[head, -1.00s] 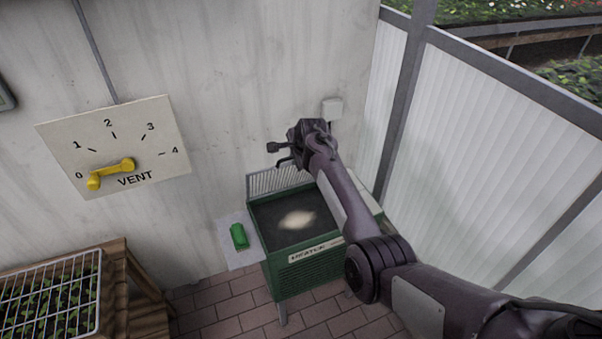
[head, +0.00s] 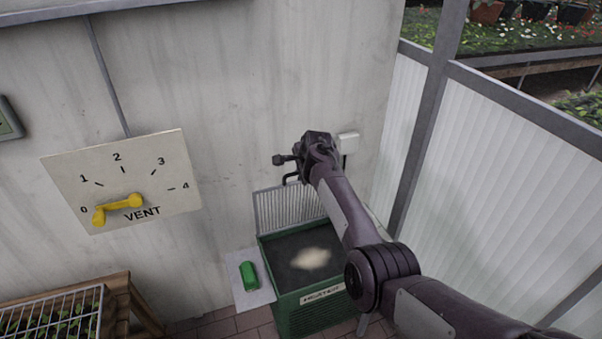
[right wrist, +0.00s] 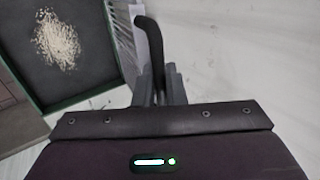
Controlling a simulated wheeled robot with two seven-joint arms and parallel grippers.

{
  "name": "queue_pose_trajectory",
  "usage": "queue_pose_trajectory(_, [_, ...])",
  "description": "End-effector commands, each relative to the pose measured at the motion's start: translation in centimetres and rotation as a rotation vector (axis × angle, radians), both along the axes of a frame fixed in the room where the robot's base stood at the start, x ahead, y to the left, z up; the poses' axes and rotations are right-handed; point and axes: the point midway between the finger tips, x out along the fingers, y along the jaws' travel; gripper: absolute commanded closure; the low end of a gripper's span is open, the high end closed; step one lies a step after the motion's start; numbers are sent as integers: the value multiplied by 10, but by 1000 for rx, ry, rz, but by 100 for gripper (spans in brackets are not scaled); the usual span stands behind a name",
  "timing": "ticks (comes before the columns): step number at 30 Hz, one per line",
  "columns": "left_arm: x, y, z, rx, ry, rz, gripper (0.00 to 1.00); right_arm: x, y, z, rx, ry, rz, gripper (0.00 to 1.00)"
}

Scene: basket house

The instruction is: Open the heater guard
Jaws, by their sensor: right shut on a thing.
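The green heater (head: 315,310) stands against the wall, its dark top exposed with a pale patch on it. The barred guard (head: 285,207) stands raised along the heater's back edge. My right gripper (head: 287,169) is above the guard, close to the wall. In the right wrist view the right gripper (right wrist: 158,85) is shut on a black bent handle (right wrist: 149,38), with the heater's dark top (right wrist: 65,45) at the left. Where the handle joins the guard is unclear. My left gripper is not in view.
A green object (head: 249,275) lies on a pale side shelf (head: 238,262) left of the heater. A vent dial (head: 125,180) with a yellow lever is on the wall. A white wall box (head: 348,142) is beside my right gripper. Ribbed panels (head: 490,170) stand at the right.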

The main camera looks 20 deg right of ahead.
Motion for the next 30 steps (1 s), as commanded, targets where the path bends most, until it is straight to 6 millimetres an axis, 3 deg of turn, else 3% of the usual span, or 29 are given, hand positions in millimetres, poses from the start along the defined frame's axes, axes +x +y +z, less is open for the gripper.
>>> queue_pose_trajectory(1, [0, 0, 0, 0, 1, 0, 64, 0, 0, -1, 0, 1, 0, 100])
queue_pose_trajectory(2, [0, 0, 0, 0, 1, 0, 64, 0, 0, -1, 0, 1, 0, 88])
queue_pose_trajectory(6, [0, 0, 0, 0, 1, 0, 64, 0, 0, -1, 0, 2, 0, 72])
queue_pose_trajectory(17, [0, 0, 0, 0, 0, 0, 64, -3, 0, -1, 0, 5, 0, 72])
queue_pose_trajectory(30, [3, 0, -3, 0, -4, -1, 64, -29, -2, 44, 0, -4, 0, 72])
